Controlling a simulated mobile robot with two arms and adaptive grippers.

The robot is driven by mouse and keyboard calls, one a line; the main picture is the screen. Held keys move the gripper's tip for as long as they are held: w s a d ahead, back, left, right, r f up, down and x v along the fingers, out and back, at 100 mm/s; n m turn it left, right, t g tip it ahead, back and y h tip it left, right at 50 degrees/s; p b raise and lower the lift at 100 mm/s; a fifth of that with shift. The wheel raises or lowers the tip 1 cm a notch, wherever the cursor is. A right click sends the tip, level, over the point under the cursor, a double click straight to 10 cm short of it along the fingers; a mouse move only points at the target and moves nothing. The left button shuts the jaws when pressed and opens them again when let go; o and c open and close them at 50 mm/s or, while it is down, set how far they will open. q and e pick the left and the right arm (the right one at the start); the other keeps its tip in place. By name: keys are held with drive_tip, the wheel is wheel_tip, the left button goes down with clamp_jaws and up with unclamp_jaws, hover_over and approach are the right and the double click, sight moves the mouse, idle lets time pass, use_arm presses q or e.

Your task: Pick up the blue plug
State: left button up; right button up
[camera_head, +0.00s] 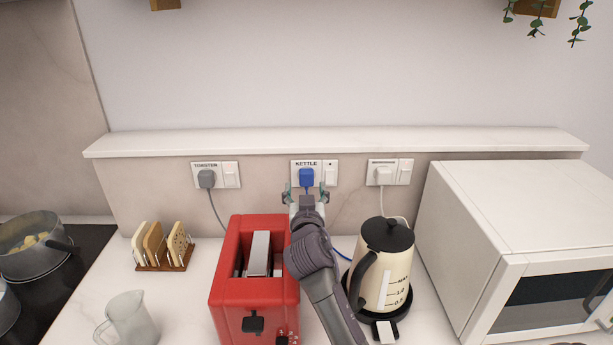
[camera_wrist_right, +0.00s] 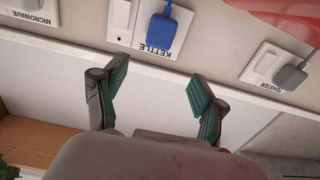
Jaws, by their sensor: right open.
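The blue plug (camera_head: 306,177) sits in the socket labelled KETTLE, the middle one on the wall, and a blue cord runs from it toward the kettle. It also shows in the right wrist view (camera_wrist_right: 161,34), beyond the fingertips. My right gripper (camera_head: 306,187) is open, with one finger to each side of the plug in the head view. In the wrist view the gripper (camera_wrist_right: 160,80) has its two green-padded fingers spread, with nothing between them. My left gripper is not in view.
A grey plug (camera_head: 207,179) is in the left socket and a white plug (camera_head: 383,175) in the right one. A red toaster (camera_head: 225,290) and a cream kettle (camera_head: 384,275) stand close beside my right arm. A ledge (camera_head: 340,141) runs above; a microwave (camera_head: 470,215) stands right.

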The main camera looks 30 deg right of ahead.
sight(307, 173)
drive_tip(key=x, duration=0.4)
drive_tip(key=shift+p, duration=0.4)
drive_tip(key=shift+w+d+p, duration=0.3)
drive_tip(key=p+x, duration=0.1)
drive_tip(key=x, duration=0.3)
drive_tip(key=shift+s+d+f+p, duration=0.1)
drive_tip(key=shift+d+f+p, duration=0.05)
drive_tip(key=shift+d+p, duration=0.15)
drive_tip(key=shift+f, duration=0.1)
drive_tip(key=c, duration=0.4)
clamp_jaws()
